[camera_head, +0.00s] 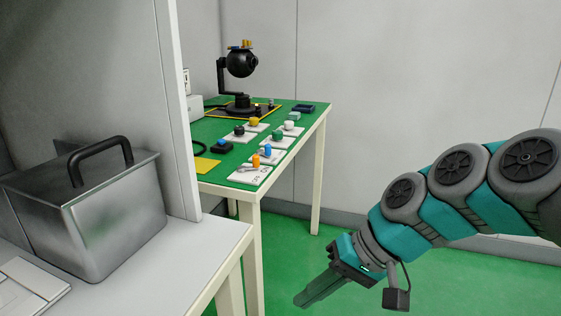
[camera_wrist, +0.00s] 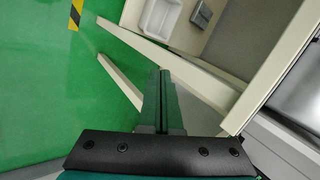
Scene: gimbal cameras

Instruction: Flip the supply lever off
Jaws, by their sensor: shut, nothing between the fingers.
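My gripper (camera_head: 318,288) is low over the green floor at the right of the head view, well apart from the tables. It is shut and empty; its fingers also show pressed together in the wrist view (camera_wrist: 160,100). On the green-topped table (camera_head: 316,122) stand several small white plates with coloured controls. The nearest plate (camera_head: 244,177) carries an orange part (camera_head: 256,160) and a blue part (camera_head: 267,150), with a metal piece beside them. They are too small for me to tell which one is the supply lever.
A metal box (camera_head: 125,215) with a black handle stands on the near white table (camera_head: 225,240). A partition (camera_head: 178,110) divides the tables. A black gimbal camera (camera_head: 241,64) stands at the far end of the green table. Open floor (camera_head: 450,285) lies right.

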